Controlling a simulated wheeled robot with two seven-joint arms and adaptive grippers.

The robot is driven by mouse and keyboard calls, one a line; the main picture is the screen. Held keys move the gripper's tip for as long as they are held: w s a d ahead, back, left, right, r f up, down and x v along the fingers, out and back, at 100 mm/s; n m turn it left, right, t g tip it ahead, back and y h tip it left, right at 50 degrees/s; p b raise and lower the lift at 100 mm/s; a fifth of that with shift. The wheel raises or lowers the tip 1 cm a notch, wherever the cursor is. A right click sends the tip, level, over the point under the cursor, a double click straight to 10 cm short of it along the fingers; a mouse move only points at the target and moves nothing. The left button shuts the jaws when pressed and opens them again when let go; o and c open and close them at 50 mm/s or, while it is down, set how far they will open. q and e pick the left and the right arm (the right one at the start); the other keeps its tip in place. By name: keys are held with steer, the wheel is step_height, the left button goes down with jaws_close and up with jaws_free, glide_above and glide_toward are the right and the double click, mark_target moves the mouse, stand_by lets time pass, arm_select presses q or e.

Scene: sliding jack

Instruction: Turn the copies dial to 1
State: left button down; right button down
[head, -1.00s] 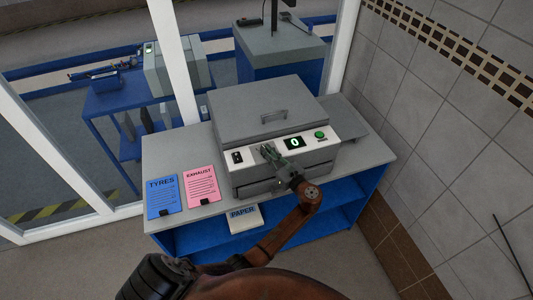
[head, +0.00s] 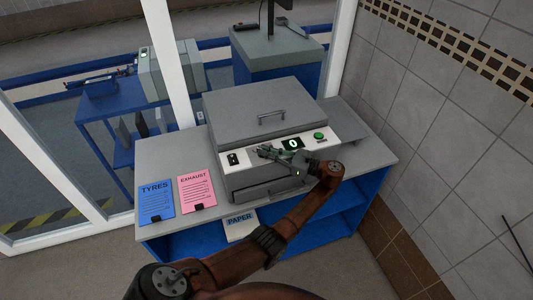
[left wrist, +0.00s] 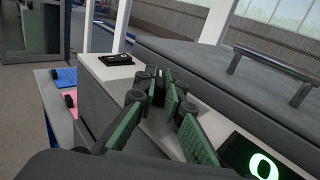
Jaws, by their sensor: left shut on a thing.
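The grey copier (head: 265,112) stands on the table with a white control panel along its front. My left gripper (head: 262,151) is at the panel between the black switch and the display, shut on the copies dial, which its fingers almost wholly hide. In the left wrist view the green-padded fingers (left wrist: 160,84) converge at a small dark piece on the panel. The display (head: 292,143) reads 0; it also shows in the left wrist view (left wrist: 248,156). My right gripper is not in view.
A black switch (head: 234,158) sits left of the dial and a green button (head: 320,136) right of the display. A blue TYRES sheet (head: 157,200) and a pink EXHAUST sheet (head: 197,190) lie on the table (head: 160,155). A PAPER pack (head: 240,222) is below.

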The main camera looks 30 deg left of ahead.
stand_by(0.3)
arm_select(q)
steer(key=c, duration=2)
jaws_free()
steer(key=shift+a, duration=0.1)
steer(key=shift+c, duration=0.2)
steer(key=shift+d, duration=0.2)
steer(key=d, duration=0.8)
steer(key=w+d, duration=0.1)
steer(key=d, duration=0.2)
steer(key=shift+d, duration=0.4)
